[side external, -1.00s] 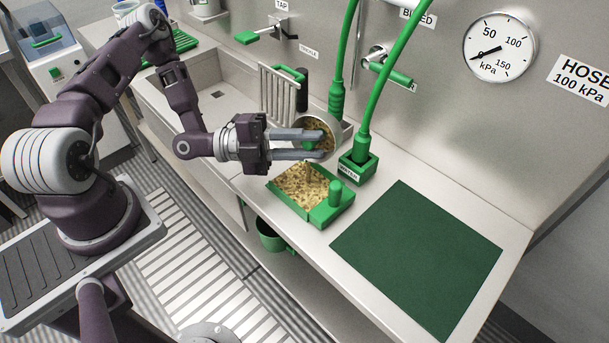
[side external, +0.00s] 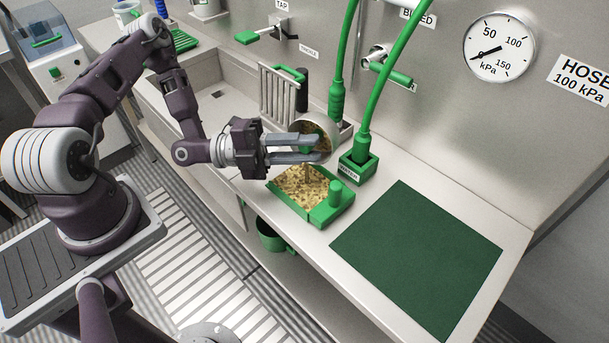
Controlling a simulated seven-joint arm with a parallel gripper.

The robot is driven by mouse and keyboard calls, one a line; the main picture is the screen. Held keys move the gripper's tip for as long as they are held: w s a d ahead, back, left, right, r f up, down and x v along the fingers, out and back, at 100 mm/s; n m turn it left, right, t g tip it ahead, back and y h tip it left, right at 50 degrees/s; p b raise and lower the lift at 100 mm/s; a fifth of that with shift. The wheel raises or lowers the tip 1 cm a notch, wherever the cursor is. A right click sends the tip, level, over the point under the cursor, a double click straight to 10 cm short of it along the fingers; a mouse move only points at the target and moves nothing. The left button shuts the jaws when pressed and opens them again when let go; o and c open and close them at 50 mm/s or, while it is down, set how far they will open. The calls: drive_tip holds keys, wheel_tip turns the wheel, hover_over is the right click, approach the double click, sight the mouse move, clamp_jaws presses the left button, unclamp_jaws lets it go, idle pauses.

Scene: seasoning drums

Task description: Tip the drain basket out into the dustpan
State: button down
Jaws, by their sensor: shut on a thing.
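The drain basket (side external: 326,132) is a round metal cup, tilted on its side, with its open mouth facing right and tan bits inside. My gripper (side external: 318,147) is shut on it, with one finger above the other in the picture. The green dustpan (side external: 330,213) lies on the steel counter just below the basket. Its tray is full of tan and brown bits. The fingers hide part of the basket.
A metal rack (side external: 278,95) stands behind my gripper. A dark green mat (side external: 418,258) lies bare on the counter at right. The sink (side external: 215,95) is at left.

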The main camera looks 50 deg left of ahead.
drive_tip(key=shift+s+d+f+m+h, duration=0.1)
drive_tip(key=shift+s+m+h, duration=0.25)
drive_tip(key=shift+m, duration=0.35)
idle(0.4)
drive_tip(key=shift+s+r+m+h, duration=0.35)
drive_tip(key=shift+r+m, duration=0.2)
drive_tip(key=shift+m, duration=0.45)
idle(0.3)
drive_tip(key=shift+s+d+f+m+h, duration=0.15)
drive_tip(key=shift+m+h, duration=0.15)
drive_tip(key=shift+m, duration=0.2)
drive_tip(key=shift+s+d+f+m+h, duration=0.15)
drive_tip(key=shift+m+h, duration=0.15)
drive_tip(key=shift+m, duration=0.2)
idle(0.4)
